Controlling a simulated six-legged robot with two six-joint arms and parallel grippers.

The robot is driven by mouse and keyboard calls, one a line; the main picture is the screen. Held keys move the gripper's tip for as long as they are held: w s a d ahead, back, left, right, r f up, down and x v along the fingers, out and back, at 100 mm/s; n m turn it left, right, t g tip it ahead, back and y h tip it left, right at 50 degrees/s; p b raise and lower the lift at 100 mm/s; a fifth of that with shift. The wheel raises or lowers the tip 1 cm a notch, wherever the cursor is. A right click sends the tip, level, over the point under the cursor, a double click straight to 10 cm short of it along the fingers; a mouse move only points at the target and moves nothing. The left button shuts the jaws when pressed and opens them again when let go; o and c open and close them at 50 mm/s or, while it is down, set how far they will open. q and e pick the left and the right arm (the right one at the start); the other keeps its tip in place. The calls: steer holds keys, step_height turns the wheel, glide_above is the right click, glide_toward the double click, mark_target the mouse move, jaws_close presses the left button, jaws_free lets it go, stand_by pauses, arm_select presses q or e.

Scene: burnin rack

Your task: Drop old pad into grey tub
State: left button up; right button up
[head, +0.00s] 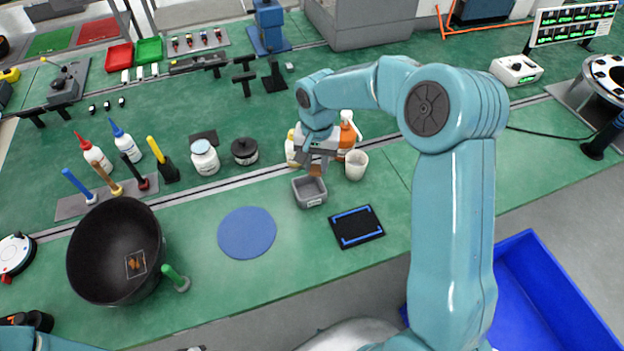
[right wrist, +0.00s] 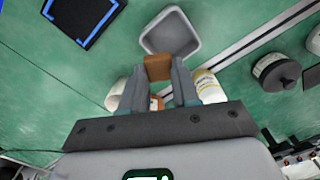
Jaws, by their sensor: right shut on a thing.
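My right gripper (head: 316,166) is shut on a small brown pad. The pad (right wrist: 158,67) shows between the two fingertips in the right wrist view, where the gripper (right wrist: 158,80) points toward the grey tub (right wrist: 181,40). In the head view the grey tub (head: 310,201) stands on the green bench, and the pad (head: 317,170) is above its back edge. The tub's visible inside looks empty. My left gripper is not clearly in view; only part of my left arm shows at the bottom left.
A white cup (head: 356,165) stands right of the tub, and an orange spray bottle (head: 348,135) behind it. A black tray with blue corners (head: 356,240) lies to the front right. A blue round mat (head: 246,233) and a large black bowl (head: 100,250) are to the left.

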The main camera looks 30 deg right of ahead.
step_height(320, 180, down, 6)
steer(key=b, duration=0.3)
steer(key=shift+r+b, duration=0.25)
steer(key=shift+b, duration=0.15)
steer(key=shift+f, duration=0.4)
steer(key=shift+r, duration=0.1)
steer(key=o, duration=1.1)
step_height(320, 180, up, 16)
steer(key=shift+r, duration=0.15)
